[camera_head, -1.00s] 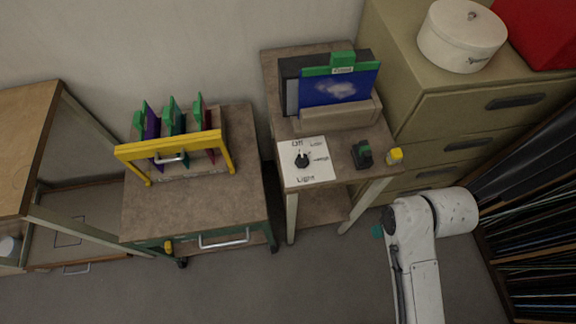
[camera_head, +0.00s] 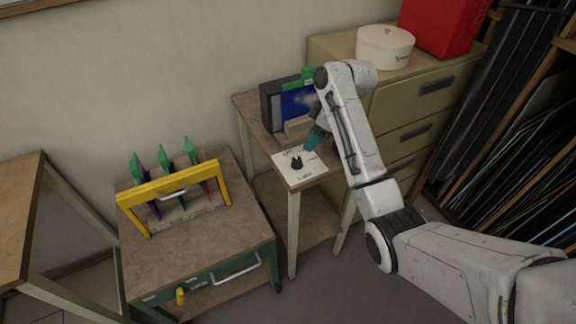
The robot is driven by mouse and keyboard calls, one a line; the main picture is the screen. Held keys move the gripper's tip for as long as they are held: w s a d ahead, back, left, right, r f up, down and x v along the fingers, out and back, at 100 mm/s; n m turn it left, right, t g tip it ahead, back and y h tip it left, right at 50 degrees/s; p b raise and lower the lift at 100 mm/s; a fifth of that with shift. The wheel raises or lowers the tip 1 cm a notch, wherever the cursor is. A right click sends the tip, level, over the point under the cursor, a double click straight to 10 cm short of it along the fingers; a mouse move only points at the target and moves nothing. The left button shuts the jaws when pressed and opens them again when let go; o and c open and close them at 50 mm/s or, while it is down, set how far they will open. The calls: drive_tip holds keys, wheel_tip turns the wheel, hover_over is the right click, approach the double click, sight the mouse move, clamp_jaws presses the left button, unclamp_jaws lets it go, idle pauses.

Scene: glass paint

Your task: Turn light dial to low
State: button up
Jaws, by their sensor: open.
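The light dial (camera_head: 296,162) is a small black knob on a white labelled card (camera_head: 290,177) at the front left of the small table. Which mark its pointer faces is too small to tell now. My gripper (camera_head: 311,143), with teal fingers, hangs just above the card, to the upper right of the dial and apart from it in the picture. It appears empty. My white arm hides the right part of the table and part of the blue panel.
A blue panel with a green grip (camera_head: 297,101) stands behind the card. A cart (camera_head: 190,253) with a yellow-handled rack (camera_head: 176,193) stands to the left. A tan cabinet (camera_head: 410,110) bearing a white round box (camera_head: 384,47) and a red container (camera_head: 442,25) is behind my arm.

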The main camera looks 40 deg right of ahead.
sight(297, 159)
drive_tip(key=p+x, duration=0.1)
drive_tip(key=x, duration=0.9)
drive_tip(key=shift+w+f, duration=0.1)
drive_tip(key=shift+f, duration=0.05)
drive_tip(key=shift+c, duration=0.4)
drive_tip(key=c, duration=1)
drive_tip(key=shift+o, duration=0.2)
drive_tip(key=m+p, duration=0.1)
drive_tip(key=m, duration=0.1)
drive_tip(key=m+h+p, duration=0.1)
drive_tip(key=shift+a+m+t, duration=0.2)
drive_tip(key=shift+m+t, duration=0.1)
drive_tip(key=shift+m, duration=0.1)
drive_tip(key=m+h+p, duration=0.1)
drive_tip(key=m+h, duration=0.1)
drive_tip(key=m, duration=0.2)
drive_tip(key=shift+m+p, duration=0.3)
drive_tip(key=shift+m, duration=0.1)
